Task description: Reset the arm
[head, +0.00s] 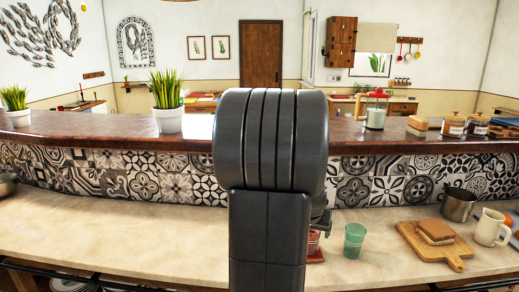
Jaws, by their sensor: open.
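My own dark grey arm stands upright in the middle of the head view and covers the centre of the scene. A small dark part of my gripper (323,221) shows past the right side of the arm, above the counter. The rest of it is hidden behind the arm. It is open, and I see nothing held in it.
The pale lower counter (130,225) is mostly clear at left. At right are a cutting board (420,248) with bread (436,232), a metal pot (458,204) and a white mug (491,228). The raised dark ledge (60,130) carries potted plants (167,103), a lantern (376,110) and jars (453,124).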

